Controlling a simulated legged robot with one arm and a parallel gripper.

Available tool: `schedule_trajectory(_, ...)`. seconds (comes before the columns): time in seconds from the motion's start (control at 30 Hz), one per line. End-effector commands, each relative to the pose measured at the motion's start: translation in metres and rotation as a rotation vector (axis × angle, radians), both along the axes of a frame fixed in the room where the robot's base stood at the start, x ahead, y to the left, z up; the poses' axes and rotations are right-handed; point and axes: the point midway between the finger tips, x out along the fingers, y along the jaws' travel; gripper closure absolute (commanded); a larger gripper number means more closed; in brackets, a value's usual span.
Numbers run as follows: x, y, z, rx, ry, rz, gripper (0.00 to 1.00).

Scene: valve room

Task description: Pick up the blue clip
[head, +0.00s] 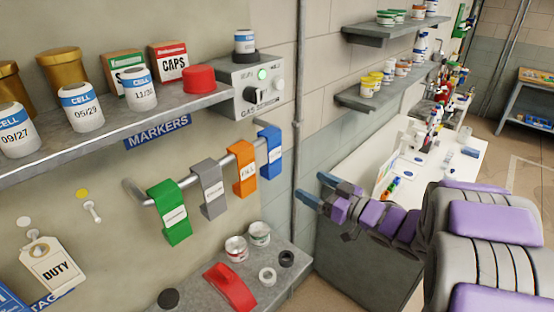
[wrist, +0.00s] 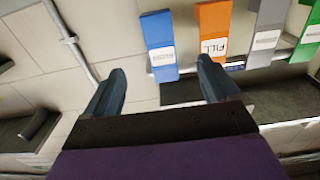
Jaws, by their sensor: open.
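The blue clip (head: 271,152) hangs at the right end of a grey wall rail (head: 195,177) in the head view. It carries a white label. In the wrist view, which is upside down, the blue clip (wrist: 159,42) shows just beyond and between the fingertips. My gripper (head: 315,189) is open and empty, to the right of and below the clip in the head view. The two fingers of my gripper (wrist: 161,68) stand well apart in the wrist view. No contact with the clip shows.
An orange clip (head: 244,168), a grey clip (head: 209,188) and a green clip (head: 169,212) hang on the same rail. Above is the marker shelf (head: 110,125); below is a ledge (head: 275,255) with cans and a red object. A vertical pipe (head: 297,120) runs nearby.

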Motion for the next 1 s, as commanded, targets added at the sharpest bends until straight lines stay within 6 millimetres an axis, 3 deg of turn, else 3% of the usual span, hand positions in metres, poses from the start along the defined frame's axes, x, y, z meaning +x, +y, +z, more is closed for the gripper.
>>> schedule_trajectory(0.37, 0.041, 0.026, 0.000, 0.018, 0.002, -0.002, 0.11)
schedule_trajectory(0.6, 0.064, 0.065, 0.001, 0.008, -0.001, -0.003, 0.11)
schedule_trajectory(1.0, 0.082, 0.093, 0.003, 0.008, 0.001, -0.002, 0.11)
